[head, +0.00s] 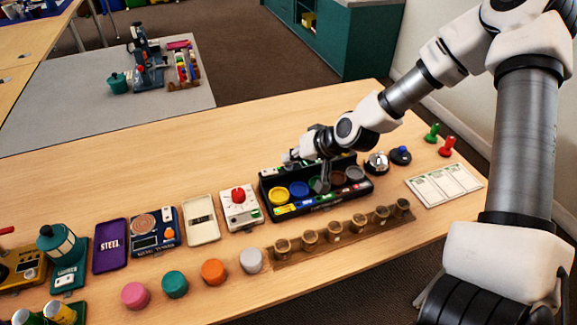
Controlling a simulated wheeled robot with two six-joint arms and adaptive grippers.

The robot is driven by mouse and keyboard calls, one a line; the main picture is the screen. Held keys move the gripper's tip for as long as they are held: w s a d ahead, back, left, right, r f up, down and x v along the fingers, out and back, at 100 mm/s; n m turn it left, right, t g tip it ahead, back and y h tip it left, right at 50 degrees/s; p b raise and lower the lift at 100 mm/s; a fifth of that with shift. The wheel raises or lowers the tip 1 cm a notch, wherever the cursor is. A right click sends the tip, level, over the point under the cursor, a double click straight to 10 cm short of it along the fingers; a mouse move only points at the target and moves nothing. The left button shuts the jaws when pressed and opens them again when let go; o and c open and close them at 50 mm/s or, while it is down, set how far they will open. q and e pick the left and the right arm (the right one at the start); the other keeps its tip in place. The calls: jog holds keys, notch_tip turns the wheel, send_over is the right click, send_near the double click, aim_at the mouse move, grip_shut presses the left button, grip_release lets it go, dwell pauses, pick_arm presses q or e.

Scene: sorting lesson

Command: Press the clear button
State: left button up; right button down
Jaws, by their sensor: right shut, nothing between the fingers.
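No button marked "clear" can be read at this size. My right gripper (321,185) is shut and empty, pointing down over the middle of a black tray (264,190) with a row of coloured round cups. Its fingers hide part of the cups there; I cannot tell whether they touch the tray. A yellow cup (278,195) and a blue cup (299,189) show left of the gripper. Small coloured labels or keys run along the tray's front edge. A white device with a red knob (239,195) stands just left of the tray. My left gripper is out of view.
A wooden strip with several small cups (334,227) lies in front of the tray. A silver bell-like dome (376,163) and a blue-topped knob (400,155) stand to the right, near a white card (444,185). Coloured discs (174,284) lie front left.

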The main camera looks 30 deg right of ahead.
aim_at(291, 166)
jog(key=shift+f+b, duration=0.45)
dwell(0.5)
jog(key=shift+r, duration=0.15)
jog(key=shift+r+p, duration=0.75)
jog(key=shift+p, duration=0.2)
notch_tip(291, 166, up, 5)
jog(key=p, duration=0.5)
jog(key=shift+r, duration=0.1)
dwell(0.4)
